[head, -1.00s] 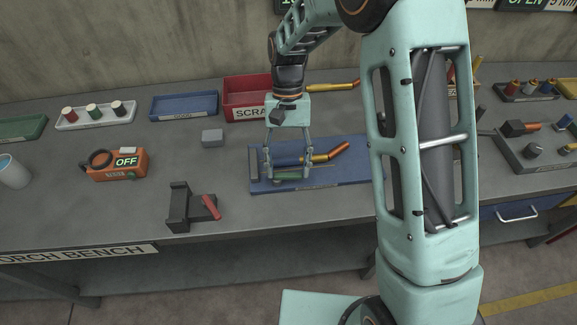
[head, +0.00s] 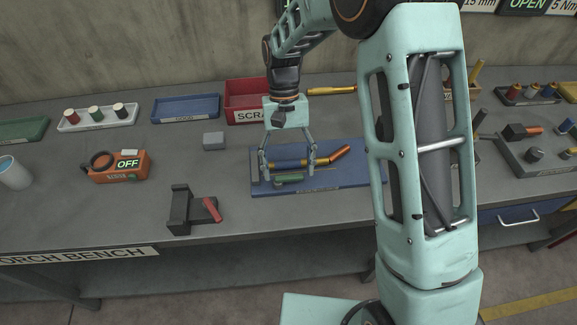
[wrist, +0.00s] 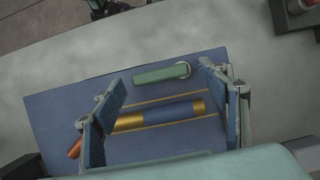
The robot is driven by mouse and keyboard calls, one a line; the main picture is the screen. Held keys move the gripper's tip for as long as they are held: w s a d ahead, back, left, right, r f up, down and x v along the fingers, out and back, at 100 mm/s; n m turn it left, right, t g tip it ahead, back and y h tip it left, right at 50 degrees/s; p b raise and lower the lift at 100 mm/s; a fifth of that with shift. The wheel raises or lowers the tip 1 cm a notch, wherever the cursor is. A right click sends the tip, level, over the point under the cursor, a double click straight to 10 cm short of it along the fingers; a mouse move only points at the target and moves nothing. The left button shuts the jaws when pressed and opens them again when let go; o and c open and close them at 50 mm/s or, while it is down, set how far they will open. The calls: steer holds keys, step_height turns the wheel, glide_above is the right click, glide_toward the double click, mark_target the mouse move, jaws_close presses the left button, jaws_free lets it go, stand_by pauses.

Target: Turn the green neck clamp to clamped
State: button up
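The green neck clamp (head: 290,178) is a short bar on the blue board (head: 345,183), beside the torch. In the wrist view the green clamp (wrist: 158,75) lies roughly parallel to the torch body (wrist: 165,113), with a round pivot at its right end. The torch (head: 290,162) is gold and blue with an orange bent neck (head: 341,152). My gripper (head: 289,168) is open over the board, fingers spread wide. In the wrist view my gripper (wrist: 165,110) has its fingers toward either end of the torch and holds nothing. Finger height above the board is hard to tell.
A black fixture with a red lever (head: 190,208) stands front left of the board. A grey block (head: 213,140), an orange box reading OFF (head: 118,166) and a red scrap bin (head: 245,98) are nearby. Bench between them is clear.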

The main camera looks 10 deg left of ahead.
steer(key=v, duration=1.2)
steer(key=shift+w, duration=0.1)
